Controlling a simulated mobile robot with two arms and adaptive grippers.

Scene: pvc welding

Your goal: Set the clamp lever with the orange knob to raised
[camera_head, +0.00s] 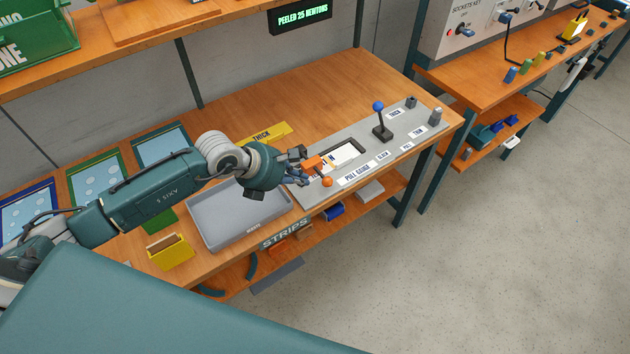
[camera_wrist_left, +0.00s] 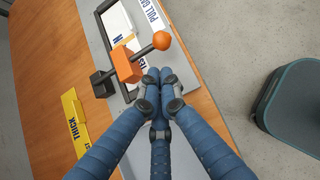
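The clamp has an orange block (camera_head: 312,163) and a short dark lever ending in an orange knob (camera_head: 327,182). It sits on the grey pull-gauge plate (camera_head: 405,138). The lever looks low, sticking out toward the bench's front edge. In the left wrist view, the orange block (camera_wrist_left: 127,64) and orange knob (camera_wrist_left: 162,40) show clearly, joined by the dark rod. My left gripper (camera_head: 303,177) is beside the clamp, on its left. Its blue fingers (camera_wrist_left: 154,74) have their tips together, just below the block and lever, with nothing visible between them. Whether they touch the clamp is unclear. My right gripper is out of view.
A blue-knobbed lever (camera_head: 380,118) stands on the same plate, farther right. A grey tray (camera_head: 212,238) lies left of the clamp, below my arm. A yellow THICK sign (camera_head: 262,135) is behind my wrist. A yellow box (camera_head: 172,253) stands at the front left. A display (camera_head: 303,16) reads PEELED 25 NEWTONS.

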